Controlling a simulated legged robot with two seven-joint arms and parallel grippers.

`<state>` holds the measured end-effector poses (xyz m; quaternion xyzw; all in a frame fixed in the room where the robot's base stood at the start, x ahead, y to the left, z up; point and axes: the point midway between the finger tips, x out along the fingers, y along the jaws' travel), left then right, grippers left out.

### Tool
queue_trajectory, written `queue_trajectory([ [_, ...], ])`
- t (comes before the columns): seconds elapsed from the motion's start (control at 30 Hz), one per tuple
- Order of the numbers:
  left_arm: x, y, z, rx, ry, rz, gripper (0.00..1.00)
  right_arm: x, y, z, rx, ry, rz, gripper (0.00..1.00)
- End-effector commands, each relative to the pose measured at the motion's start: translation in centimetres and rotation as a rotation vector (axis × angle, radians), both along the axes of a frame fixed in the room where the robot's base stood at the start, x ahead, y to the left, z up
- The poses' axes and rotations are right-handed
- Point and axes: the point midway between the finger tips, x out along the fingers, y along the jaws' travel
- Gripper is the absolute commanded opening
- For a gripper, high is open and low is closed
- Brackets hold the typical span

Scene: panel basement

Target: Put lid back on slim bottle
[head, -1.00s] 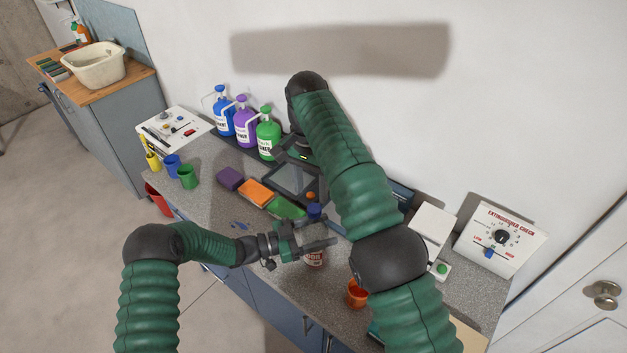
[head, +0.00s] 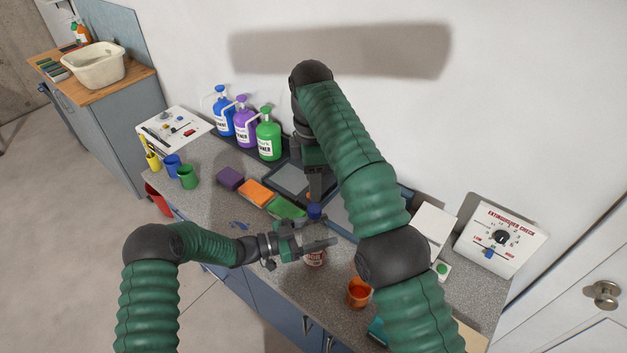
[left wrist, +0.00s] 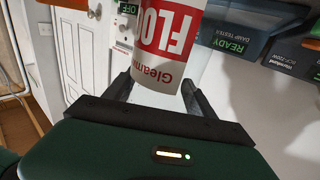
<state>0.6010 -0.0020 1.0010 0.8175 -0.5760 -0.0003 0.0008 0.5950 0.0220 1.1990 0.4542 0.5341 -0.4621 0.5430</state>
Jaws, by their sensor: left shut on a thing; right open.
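My left gripper (head: 318,243) is shut on a slim bottle (head: 314,258) with a red and white label. The bottle also shows in the left wrist view (left wrist: 165,45) between the two fingers. A blue part (head: 314,211) shows just above the left gripper, in line with the bottle; I cannot tell whether it is a lid or the bottle's top, or whether it is seated. My right gripper (head: 316,196) is open and points down close above the blue part. Its fingertips and any contact are hard to make out.
An orange cup (head: 358,292) stands right of the bottle. Sponges (head: 257,192) and dark trays (head: 290,180) lie behind, with pump bottles (head: 268,135) near the wall. A dial panel (head: 500,238) stands at the right.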

Motion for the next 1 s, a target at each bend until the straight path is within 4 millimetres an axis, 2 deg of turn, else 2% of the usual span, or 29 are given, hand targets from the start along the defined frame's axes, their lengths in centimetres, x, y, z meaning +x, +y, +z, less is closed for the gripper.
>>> queue_trajectory([
  [0.27, 0.0, 0.0, 0.0, 0.0, 0.0, 0.0, 0.0, 0.0, 0.0, -0.5, -0.001, 0.002, -0.002, 0.49],
  [0.47, 0.0, 0.0, 0.0, 0.0, 0.0, 0.0, 0.0, -0.2, -0.1, -2.9, -0.002, 0.004, -0.004, 0.49],
  [0.7, 0.0, 0.0, 0.0, 0.0, 0.0, 0.0, 0.0, -0.1, -0.1, -6.9, 0.0, 0.002, -0.003, 0.49],
  [0.83, 0.0, 0.0, 0.0, 0.0, 0.0, 0.0, 0.0, -0.1, -0.1, -7.9, 0.0, 0.001, -0.003, 0.49],
  [1.0, 0.0, 0.0, 0.0, 0.0, 0.0, 0.0, 0.0, 0.0, -0.1, -8.1, 0.0, -0.001, -0.004, 0.49],
])
